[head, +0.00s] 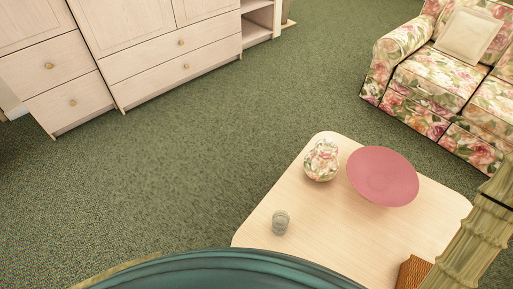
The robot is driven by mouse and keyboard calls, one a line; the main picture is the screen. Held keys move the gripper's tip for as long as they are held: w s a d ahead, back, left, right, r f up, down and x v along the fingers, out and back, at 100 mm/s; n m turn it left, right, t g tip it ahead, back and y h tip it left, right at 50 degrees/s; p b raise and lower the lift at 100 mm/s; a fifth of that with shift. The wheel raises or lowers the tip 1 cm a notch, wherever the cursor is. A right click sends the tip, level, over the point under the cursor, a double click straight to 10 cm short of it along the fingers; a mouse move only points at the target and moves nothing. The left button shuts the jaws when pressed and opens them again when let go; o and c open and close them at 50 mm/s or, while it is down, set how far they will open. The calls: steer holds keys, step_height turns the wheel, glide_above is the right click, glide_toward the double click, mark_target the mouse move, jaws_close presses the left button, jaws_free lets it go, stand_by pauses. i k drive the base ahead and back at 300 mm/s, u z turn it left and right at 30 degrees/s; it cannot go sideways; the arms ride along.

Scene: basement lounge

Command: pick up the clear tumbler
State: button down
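The clear tumbler (280,222) is a small greyish see-through glass. It stands upright near the left edge of the pale wooden table (330,235) in the head view. A flower-patterned round pot or vase (321,160) stands behind it, near the table's far corner. A wide pink bowl or dish (383,176) is to the right of the pot. My gripper is not in view.
A teal cushioned shape (220,272) and a bamboo-like pole (478,235) cover the near part of the view. An orange-brown woven item (413,272) lies on the table. A floral sofa (440,85) and pale drawers (160,50) stand beyond. Green carpet (200,165) is clear.

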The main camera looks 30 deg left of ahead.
mark_target(281, 218)
steer(key=u, duration=0.7)
steer(key=k, duration=0.9)
steer(key=u, duration=1.05)
